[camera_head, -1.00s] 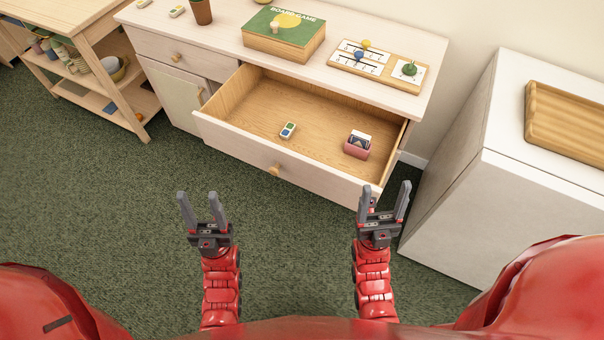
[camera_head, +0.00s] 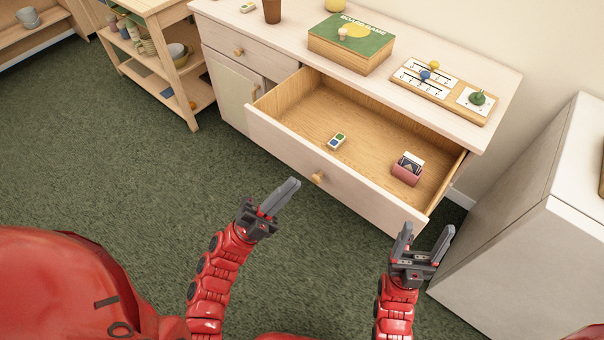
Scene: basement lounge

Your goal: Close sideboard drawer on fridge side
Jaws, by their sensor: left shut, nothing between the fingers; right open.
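The wide sideboard drawer (camera_head: 283,147) beside the white fridge-like box (camera_head: 540,235) is pulled far out. Its front carries a round wooden knob (camera_head: 318,177). Inside lie a small white item with coloured squares (camera_head: 337,141) and a pink holder with cards (camera_head: 407,170). My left gripper (camera_head: 292,185) is shut and empty, in front of the drawer and just below left of the knob in the picture; I see no clear contact. My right gripper (camera_head: 428,235) is open and empty, near the right end of the drawer front.
The sideboard top (camera_head: 290,40) holds a green board game box (camera_head: 350,42), a wooden game board (camera_head: 440,88) and a brown pot (camera_head: 272,10). A smaller drawer (camera_head: 232,46) at left is shut. A wooden shelf (camera_head: 155,65) stands further left. Green carpet (camera_head: 90,150) is clear at left.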

